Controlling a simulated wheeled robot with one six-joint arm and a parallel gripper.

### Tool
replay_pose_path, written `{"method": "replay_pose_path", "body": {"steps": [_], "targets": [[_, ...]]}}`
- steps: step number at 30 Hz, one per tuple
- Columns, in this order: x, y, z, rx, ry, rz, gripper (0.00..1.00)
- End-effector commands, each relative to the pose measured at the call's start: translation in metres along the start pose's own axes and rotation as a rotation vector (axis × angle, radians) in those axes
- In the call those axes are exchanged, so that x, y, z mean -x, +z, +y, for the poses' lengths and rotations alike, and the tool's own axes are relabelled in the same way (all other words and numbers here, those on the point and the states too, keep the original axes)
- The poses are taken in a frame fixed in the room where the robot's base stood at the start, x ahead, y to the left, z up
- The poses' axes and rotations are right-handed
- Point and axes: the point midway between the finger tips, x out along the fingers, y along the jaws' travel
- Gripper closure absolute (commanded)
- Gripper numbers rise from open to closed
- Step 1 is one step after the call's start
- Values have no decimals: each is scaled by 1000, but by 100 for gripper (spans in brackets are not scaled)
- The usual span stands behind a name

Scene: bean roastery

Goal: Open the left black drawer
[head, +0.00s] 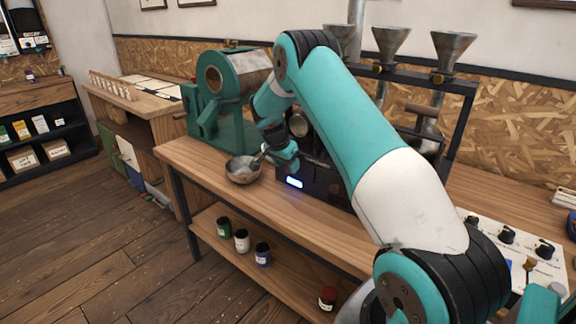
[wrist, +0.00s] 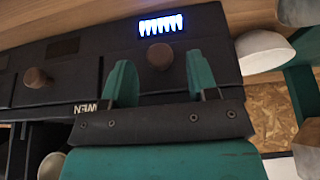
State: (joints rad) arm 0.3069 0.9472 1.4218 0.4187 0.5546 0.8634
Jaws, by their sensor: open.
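The black drawer unit (head: 322,187) stands on the wooden bench in the head view, with a lit blue display low on its front. In the wrist view, a black drawer front (wrist: 215,48) with a round brown knob (wrist: 160,56) lies ahead. It is on the side nearest the bowl, the left side in the head view. A second drawer front with its own brown knob (wrist: 36,79) is to the left in the wrist view. My gripper (wrist: 160,66) is open, its teal fingers on either side of the nearer knob; contact cannot be told. The drawer looks shut.
A metal bowl (head: 242,171) sits on the bench just left of my gripper. A green roaster (head: 225,130) stands behind it. Several jars are on the lower shelf (head: 300,283). The floor before the bench is clear.

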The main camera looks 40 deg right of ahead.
Motion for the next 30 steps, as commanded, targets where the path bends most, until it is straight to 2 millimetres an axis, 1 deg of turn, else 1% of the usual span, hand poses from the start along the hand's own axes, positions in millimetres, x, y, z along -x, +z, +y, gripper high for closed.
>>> {"method": "replay_pose_path", "body": {"steps": [3, 6, 14, 15, 17, 18, 20, 21, 22, 26, 28, 30], "targets": [[-12, 0, 0, 0, 1, -1, 46], [-17, 0, 0, 0, -1, 0, 46], [-19, 0, 0, 0, -1, 0, 46], [-19, 0, 0, 0, -1, 0, 49], [-19, 0, 0, 0, -1, 0, 62], [-19, 0, 0, 0, -1, 0, 72], [-19, 0, 0, 0, -1, 0, 85], [-18, 0, 0, 0, 0, 0, 95], [-18, 0, 0, 0, 0, 0, 100], [-18, 1, 0, 1, -1, 0, 100], [-16, 7, -2, 3, -1, -1, 100], [-12, 19, -4, 4, -2, -1, 100]]}}
